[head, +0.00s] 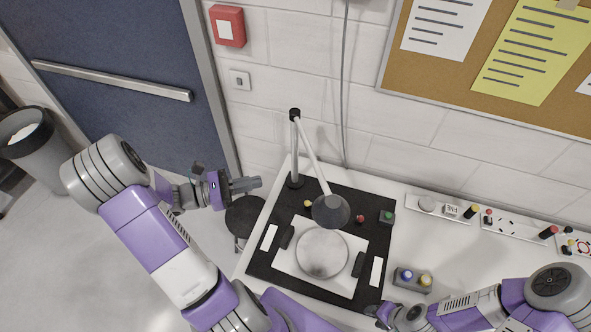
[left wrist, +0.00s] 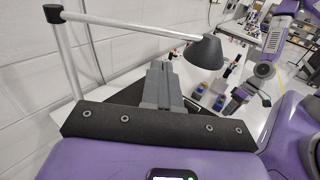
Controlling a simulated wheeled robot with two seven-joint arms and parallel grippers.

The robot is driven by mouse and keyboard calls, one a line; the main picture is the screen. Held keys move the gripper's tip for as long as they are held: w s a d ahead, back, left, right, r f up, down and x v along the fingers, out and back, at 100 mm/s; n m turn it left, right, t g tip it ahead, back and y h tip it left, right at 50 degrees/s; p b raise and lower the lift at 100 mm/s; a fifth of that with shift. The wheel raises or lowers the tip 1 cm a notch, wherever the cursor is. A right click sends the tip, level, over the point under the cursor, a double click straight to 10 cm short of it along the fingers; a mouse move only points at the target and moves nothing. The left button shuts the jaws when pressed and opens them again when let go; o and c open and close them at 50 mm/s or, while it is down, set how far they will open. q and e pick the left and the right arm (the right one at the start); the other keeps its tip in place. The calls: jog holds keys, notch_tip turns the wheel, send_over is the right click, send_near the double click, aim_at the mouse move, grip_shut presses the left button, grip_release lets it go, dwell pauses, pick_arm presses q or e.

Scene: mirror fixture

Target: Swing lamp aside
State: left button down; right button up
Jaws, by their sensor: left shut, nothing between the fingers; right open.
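The lamp has an upright post with a black joint on top, a thin pale arm and a dark grey conical shade (head: 331,211). The shade hangs over the back edge of the round mirror (head: 322,256), hiding part of it. In the left wrist view the shade (left wrist: 206,53) is right of my fingers and the arm crosses above them. My left gripper (head: 258,184) is shut and empty, left of the lamp post and apart from it, pointing right. My right gripper (head: 380,314) is open, low at the fixture's front right; its fingers show poorly.
The mirror sits on a white plate with dark blocks at its sides, on a black mat (head: 262,262). A grey box with blue and yellow knobs (head: 412,279) stands right of it. Panels (head: 440,207) line the table's back. A dark stool (head: 245,215) stands beside the table.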

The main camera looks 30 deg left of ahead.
aim_at(315, 164)
pick_arm(q)
jog(key=p+x, duration=0.1)
jog(key=x, duration=1.3)
jog(key=shift+p, duration=0.3)
jog(key=shift+w, duration=0.15)
